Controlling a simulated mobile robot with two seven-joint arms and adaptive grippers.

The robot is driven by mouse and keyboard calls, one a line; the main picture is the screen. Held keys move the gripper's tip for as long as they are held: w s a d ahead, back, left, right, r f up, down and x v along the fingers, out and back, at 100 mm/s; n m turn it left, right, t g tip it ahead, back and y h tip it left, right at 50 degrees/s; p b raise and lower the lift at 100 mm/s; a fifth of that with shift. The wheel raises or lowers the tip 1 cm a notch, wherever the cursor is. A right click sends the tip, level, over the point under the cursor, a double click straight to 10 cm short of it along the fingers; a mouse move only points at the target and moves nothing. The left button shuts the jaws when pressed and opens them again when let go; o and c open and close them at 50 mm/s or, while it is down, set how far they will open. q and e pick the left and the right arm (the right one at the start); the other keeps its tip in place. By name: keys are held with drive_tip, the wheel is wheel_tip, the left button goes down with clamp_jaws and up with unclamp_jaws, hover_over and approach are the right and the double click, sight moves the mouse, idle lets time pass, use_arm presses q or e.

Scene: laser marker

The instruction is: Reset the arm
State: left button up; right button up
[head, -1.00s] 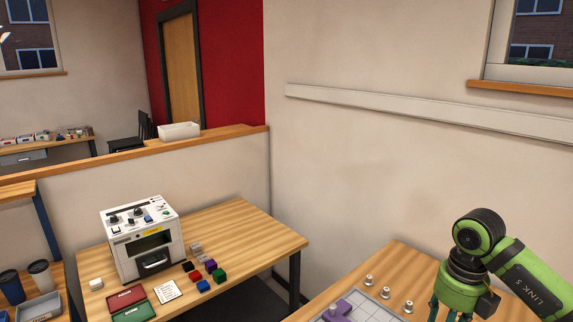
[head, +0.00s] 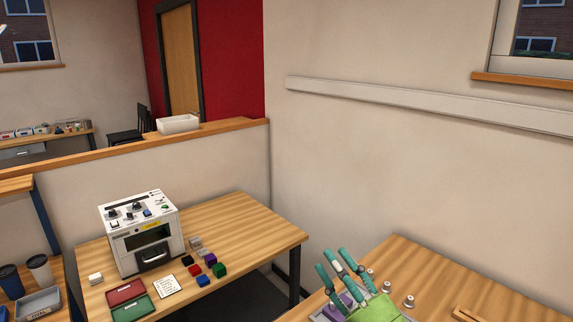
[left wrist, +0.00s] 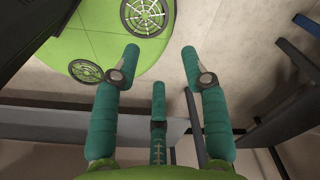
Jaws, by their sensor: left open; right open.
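My right gripper (head: 334,262) is at the lower right of the head view, in front of the right-hand wooden table. Its teal fingers are spread open, point up and to the left, and hold nothing. Its green palm shows at the bottom edge; the rest of the arm is out of view. My left gripper (left wrist: 160,68) shows in the left wrist view. Its teal fingers are spread apart with nothing between them. The left arm does not show in the head view.
A white laser machine (head: 139,229) stands on the left wooden table (head: 240,222), with coloured blocks, a red tray (head: 126,291) and a green tray (head: 133,309) nearby. The right table (head: 425,266) bears small metal pegs (head: 409,301) and a purple piece, partly hidden by my right gripper.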

drive_tip(key=s+d+f+m+g+h, duration=0.3)
drive_tip(key=d+f+m+h, duration=0.35)
drive_tip(key=f, duration=0.35)
drive_tip(key=s+d+f+m+g+h, duration=0.25)
drive_tip(key=d+f+m+h, duration=0.25)
drive_tip(key=f+m+h, duration=0.3)
drive_tip(key=s+f+m+g+y, duration=0.1)
drive_tip(key=s+f+g, duration=0.5)
drive_tip(key=s, duration=0.4)
drive_tip(key=s+f+m+g+y, duration=0.1)
drive_tip(key=s+f+g, duration=0.3)
drive_tip(key=s+f, duration=0.55)
wheel_tip(320, 180, down, 27)
drive_tip(key=s+g+b, duration=0.2)
drive_tip(key=s+b, duration=0.1)
drive_tip(key=b, duration=0.3)
use_arm(q)
wheel_tip(320, 180, down, 10)
drive_tip(key=w+b, duration=0.2)
drive_tip(key=b, duration=0.2)
use_arm(e)
drive_tip(key=s+d+f, duration=0.2)
drive_tip(key=s+f, duration=1.2)
drive_tip(key=f, duration=0.4)
drive_tip(key=shift+s+f, duration=0.15)
drive_tip(key=shift+s, duration=0.15)
use_arm(q)
drive_tip(key=shift+d, duration=0.1)
use_arm(e)
drive_tip(key=shift+g, duration=0.25)
